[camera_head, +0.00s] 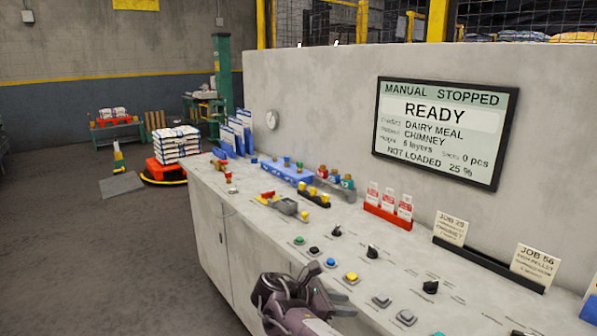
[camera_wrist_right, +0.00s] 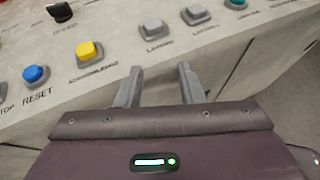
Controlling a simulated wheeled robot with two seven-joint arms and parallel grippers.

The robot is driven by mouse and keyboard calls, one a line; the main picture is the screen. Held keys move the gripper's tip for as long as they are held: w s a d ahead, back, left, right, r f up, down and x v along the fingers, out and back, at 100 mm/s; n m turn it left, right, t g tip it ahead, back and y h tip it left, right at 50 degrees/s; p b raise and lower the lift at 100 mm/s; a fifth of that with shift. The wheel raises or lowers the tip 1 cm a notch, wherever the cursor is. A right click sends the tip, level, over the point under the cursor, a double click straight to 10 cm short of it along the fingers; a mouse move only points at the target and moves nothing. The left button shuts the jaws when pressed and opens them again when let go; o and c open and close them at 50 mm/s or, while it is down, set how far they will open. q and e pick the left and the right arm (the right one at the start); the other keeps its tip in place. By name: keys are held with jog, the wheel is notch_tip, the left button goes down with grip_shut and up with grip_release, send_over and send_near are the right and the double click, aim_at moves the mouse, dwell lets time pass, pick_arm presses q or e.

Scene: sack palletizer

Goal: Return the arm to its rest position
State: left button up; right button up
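My right gripper (camera_head: 343,303) is at the lower middle of the head view, over the front edge of the grey control console (camera_head: 232,222). In the right wrist view, its two grey fingers (camera_wrist_right: 160,74) stand apart with nothing between them. The fingers point toward the console's front edge, below the yellow button (camera_wrist_right: 89,51) and the grey buttons. The blue RESET button (camera_wrist_right: 36,75) is left of the fingers. I see no object held. My left gripper is not in view.
A screen (camera_head: 440,128) on the wall panel reads "MANUAL STOPPED" and "READY". Buttons, black knobs, a red card rack (camera_head: 388,214) and job cards fill the console top. The floor (camera_head: 100,245) left of the console is open; a pallet of white sacks (camera_head: 177,144) stands beyond.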

jog(key=s+a+f+m+g+y, duration=0.1)
jog(key=s+a+f+m+y, duration=0.1)
jog(key=s+a+f+y, duration=0.55)
jog(key=s+a+f+m+g+y, duration=0.2)
jog(key=s+a+f, duration=0.3)
jog(key=s+f, duration=0.55)
jog(key=s+d+r+m+t+y, duration=0.1)
jog(key=s+d+r+m, duration=0.4)
jog(key=s+d+m, duration=0.45)
jog(key=s+d+r+m+t+y, duration=0.2)
jog(key=s+d+r+m, duration=0.45)
jog(key=d, duration=0.65)
notch_tip(320, 180, down, 30)
jog(key=s+g, duration=0.2)
jog(key=s+d+f+n, duration=0.1)
jog(key=s+d+f, duration=0.2)
jog(key=s+f, duration=1.5)
jog(key=shift+s+f+g, duration=0.25)
jog(key=shift+s+g, duration=0.15)
jog(key=shift+s, duration=0.6)
